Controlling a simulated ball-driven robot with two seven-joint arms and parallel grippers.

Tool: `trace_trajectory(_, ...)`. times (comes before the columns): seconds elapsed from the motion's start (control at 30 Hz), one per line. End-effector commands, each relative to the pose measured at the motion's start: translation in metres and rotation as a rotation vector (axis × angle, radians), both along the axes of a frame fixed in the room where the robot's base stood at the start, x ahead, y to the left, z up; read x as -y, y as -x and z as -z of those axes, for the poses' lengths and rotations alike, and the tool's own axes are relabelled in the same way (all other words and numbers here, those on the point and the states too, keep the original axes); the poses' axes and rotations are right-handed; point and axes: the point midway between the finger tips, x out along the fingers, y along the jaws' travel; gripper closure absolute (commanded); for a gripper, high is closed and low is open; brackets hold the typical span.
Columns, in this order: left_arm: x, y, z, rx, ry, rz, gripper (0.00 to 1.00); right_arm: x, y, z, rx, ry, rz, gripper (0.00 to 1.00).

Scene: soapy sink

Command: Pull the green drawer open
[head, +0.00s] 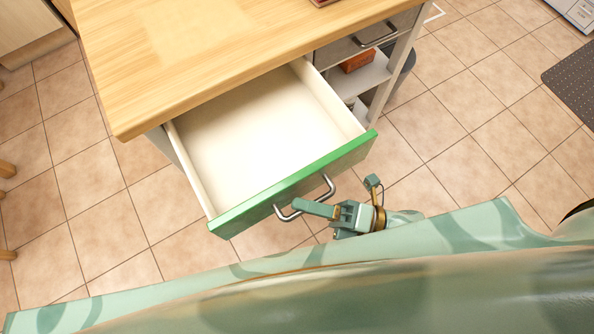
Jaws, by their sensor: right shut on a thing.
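The green drawer (292,187) stands pulled out from under the wooden counter, with its white inside (262,125) showing and empty. A curved metal handle (327,186) is fixed to its green front. My right gripper (305,207) is at the handle, shut on it, with its body to the right of the handle and just in front of the drawer. The fingers partly cover the handle's middle. My left gripper is not in view.
The wooden counter top (200,50) lies above the drawer. To the right are a grey drawer with a handle (374,36) and white shelves holding a reddish box (358,61). A dark mat (572,82) lies at far right. Tiled floor (455,110) is clear between.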

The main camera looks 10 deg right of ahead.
Motion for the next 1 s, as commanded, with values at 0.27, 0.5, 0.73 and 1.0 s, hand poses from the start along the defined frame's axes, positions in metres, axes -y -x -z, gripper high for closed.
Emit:
trace_trajectory(0.27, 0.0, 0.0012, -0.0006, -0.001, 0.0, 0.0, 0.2, 0.0023, 0.0056, 0.0012, 0.0, 0.003, 0.001, 1.0)
trace_trajectory(0.5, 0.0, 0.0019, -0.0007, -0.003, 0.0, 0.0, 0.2, 0.0023, 0.0052, 0.0012, -0.001, 0.003, 0.0, 0.73)
trace_trajectory(0.73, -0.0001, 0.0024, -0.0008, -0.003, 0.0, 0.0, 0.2, 0.002, 0.005, 0.0007, -0.001, 0.002, 0.0, 0.67)
trace_trajectory(1.0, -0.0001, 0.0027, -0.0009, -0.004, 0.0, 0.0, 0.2, 0.0019, 0.005, 0.0004, 0.0, 0.001, 0.0, 0.67)
